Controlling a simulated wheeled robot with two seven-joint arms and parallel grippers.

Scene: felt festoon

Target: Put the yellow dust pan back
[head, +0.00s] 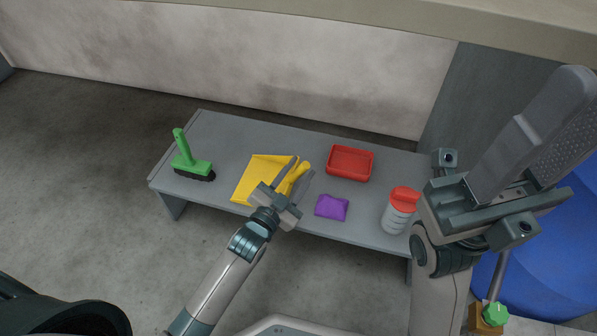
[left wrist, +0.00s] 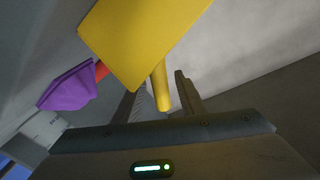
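The yellow dust pan (head: 257,177) lies on the low grey bench (head: 228,132), left of the middle, with its handle toward the right. My left gripper (head: 296,178) is over the bench at the handle, its two fingers apart on either side of it. In the left wrist view the pan (left wrist: 145,38) fills the top, and its handle (left wrist: 161,88) reaches between the open fingers (left wrist: 162,98), with a gap visible on the right side. My right gripper (head: 535,135) is large and close at the right; I cannot tell whether its fingers are apart.
A green brush (head: 190,163) stands at the bench's left end. A red tray (head: 350,164), a purple cloth-like item (head: 331,207) and a red-capped shaker (head: 398,212) are to the right. A blue barrel (head: 560,260) is at far right. A wall stands behind the bench.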

